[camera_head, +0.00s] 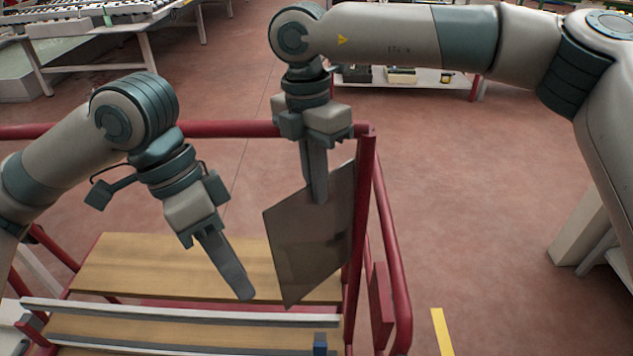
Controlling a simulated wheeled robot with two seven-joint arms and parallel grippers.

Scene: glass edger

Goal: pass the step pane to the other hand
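The step pane (308,248) is a dark, see-through sheet. It hangs tilted over the wooden boards of a red-framed cart. My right gripper (318,190) comes down from above with its fingers at the pane's upper part, and looks shut on it. My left gripper (243,293) points down and to the right, just left of the pane, with a small gap between them in the picture. Its fingers are seen edge-on, so I cannot tell whether they are open or shut. Nothing shows between them.
The red cart frame (363,240) has a post right behind the pane and a rail across the back. Wooden boards (170,265) and a grey bar (180,312) lie below. A roller table (90,18) stands at the back left. Open floor lies to the right.

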